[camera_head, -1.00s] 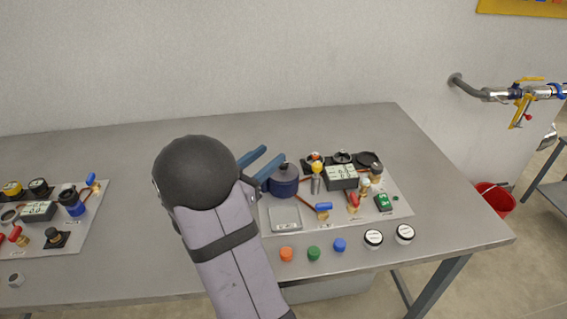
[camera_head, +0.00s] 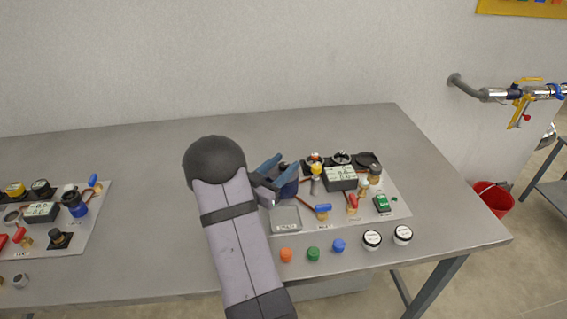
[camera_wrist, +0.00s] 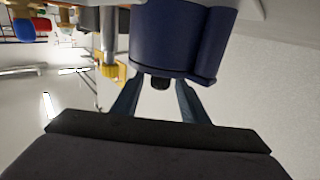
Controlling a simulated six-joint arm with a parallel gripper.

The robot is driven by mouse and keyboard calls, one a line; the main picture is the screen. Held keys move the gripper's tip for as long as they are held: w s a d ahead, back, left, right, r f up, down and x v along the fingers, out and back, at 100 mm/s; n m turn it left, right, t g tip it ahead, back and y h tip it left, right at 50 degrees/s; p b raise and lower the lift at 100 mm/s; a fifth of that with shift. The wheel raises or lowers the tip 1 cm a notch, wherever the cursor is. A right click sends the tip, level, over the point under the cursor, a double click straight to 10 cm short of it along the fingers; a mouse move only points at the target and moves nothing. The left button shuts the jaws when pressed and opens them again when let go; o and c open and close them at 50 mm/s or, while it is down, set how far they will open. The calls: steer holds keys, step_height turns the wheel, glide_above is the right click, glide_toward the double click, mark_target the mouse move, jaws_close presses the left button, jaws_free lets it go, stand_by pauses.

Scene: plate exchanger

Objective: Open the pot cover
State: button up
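The dark blue pot (camera_head: 288,190) stands on the left part of the right-hand board, partly hidden behind my gripper (camera_head: 279,170). In the wrist view the pot (camera_wrist: 175,35) appears upside down, with its cover (camera_wrist: 165,70) on it and a small black knob (camera_wrist: 160,84) at the cover's centre. My gripper's two blue fingers are open, one on each side of the knob, with a visible gap to it. Whether the fingertips touch the cover I cannot tell.
Close by stand a metal post with a yellow top (camera_head: 316,178), a blue-handled valve (camera_head: 322,209) and a grey square plate (camera_head: 285,218). Coloured caps and white-topped jars line the front. The table behind the board is clear.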

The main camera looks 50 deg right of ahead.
steer(key=shift+d, duration=0.2)
jaws_close()
steer(key=shift+w+d+n+t+b, duration=0.2)
steer(key=shift+n+t, duration=0.2)
steer(key=shift+t, duration=0.25)
steer(key=shift+w+d+n+t+b, duration=0.15)
steer(key=shift+n+t, duration=0.25)
steer(key=shift+t, duration=0.25)
steer(key=shift+a, duration=0.1)
jaws_free()
steer(key=shift+a, duration=0.15)
